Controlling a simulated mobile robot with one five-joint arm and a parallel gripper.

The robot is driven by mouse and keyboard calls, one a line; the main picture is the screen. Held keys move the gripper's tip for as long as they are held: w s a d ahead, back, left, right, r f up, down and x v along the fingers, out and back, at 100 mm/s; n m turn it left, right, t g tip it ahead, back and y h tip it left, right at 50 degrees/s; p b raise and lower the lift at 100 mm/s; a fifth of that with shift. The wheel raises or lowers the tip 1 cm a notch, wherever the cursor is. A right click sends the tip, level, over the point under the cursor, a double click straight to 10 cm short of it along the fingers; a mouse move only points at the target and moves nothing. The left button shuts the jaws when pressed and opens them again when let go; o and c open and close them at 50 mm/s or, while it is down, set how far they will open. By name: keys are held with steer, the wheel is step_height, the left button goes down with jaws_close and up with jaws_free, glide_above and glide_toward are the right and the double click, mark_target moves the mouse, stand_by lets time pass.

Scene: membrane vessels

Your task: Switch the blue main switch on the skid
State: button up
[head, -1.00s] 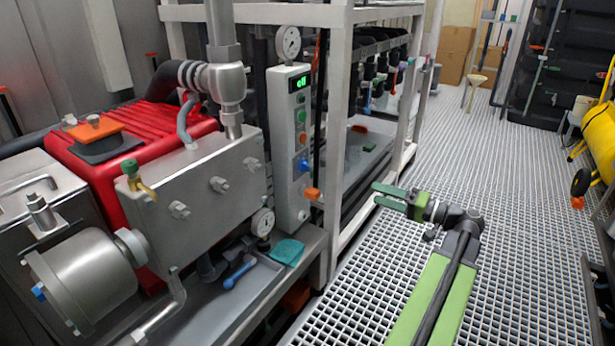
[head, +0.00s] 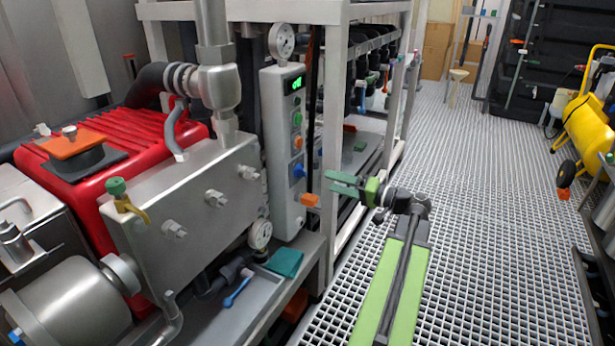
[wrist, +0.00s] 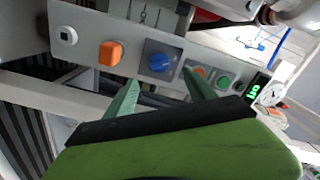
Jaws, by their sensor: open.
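Orange and green buttons (head: 298,119) and a lit green display (head: 294,84) sit above the switch. A red pump (head: 110,170) is at left. The grated floor (head: 470,230) at right is clear.

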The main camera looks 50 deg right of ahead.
mark_target(305, 173)
steer(key=x, duration=0.9)
steer(key=shift+w, duration=0.15)
